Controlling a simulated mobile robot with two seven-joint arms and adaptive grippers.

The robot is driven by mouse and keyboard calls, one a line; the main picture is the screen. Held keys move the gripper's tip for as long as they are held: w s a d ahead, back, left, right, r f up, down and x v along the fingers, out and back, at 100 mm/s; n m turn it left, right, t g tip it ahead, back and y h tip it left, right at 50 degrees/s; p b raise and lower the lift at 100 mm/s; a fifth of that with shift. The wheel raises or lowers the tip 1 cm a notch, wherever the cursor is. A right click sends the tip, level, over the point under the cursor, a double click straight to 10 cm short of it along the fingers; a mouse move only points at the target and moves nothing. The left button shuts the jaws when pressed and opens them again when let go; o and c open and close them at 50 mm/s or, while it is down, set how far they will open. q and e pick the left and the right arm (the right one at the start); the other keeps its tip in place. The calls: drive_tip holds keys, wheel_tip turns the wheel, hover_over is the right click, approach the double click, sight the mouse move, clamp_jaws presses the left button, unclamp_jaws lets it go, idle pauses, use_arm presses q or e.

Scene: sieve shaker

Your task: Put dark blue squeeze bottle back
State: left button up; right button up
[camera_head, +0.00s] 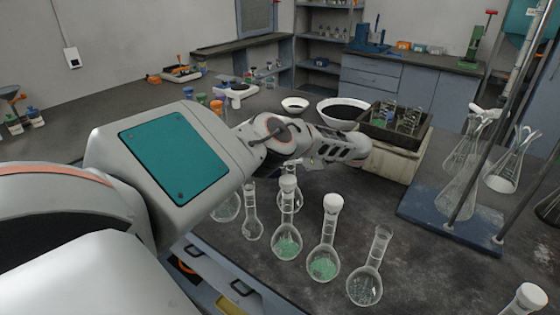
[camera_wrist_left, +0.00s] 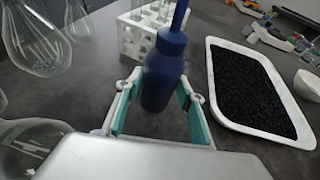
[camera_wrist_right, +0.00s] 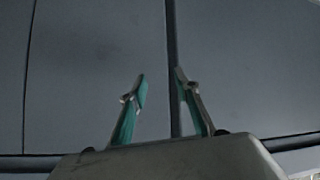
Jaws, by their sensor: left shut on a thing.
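The dark blue squeeze bottle (camera_wrist_left: 163,72) stands between the teal-padded fingers of my left gripper (camera_wrist_left: 157,105) in the left wrist view, its thin blue nozzle pointing up. The left gripper is shut on it. In the head view my left gripper (camera_head: 352,152) is over the dark bench, behind the row of flasks; the bottle is hidden there by my arm and hand. I cannot tell whether its base touches the bench. My right gripper (camera_wrist_right: 160,82) is open and empty in front of grey-blue panels in the right wrist view, and is not in the head view.
A white tray of black granules (camera_wrist_left: 215,85) lies right of the bottle, and a white tube rack (camera_wrist_left: 128,33) stands just behind it. Several glass flasks (camera_head: 323,268) line the bench front. A blue stand base (camera_head: 450,228) with flasks is at the right.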

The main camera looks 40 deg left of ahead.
use_arm(q)
drive_tip(key=shift+r, duration=0.1)
drive_tip(key=o, duration=0.7)
use_arm(e)
drive_tip(key=shift+w+a+r, duration=0.1)
drive_tip(key=shift+w+r, duration=0.1)
drive_tip(key=shift+w, duration=0.05)
drive_tip(key=shift+s, duration=0.1)
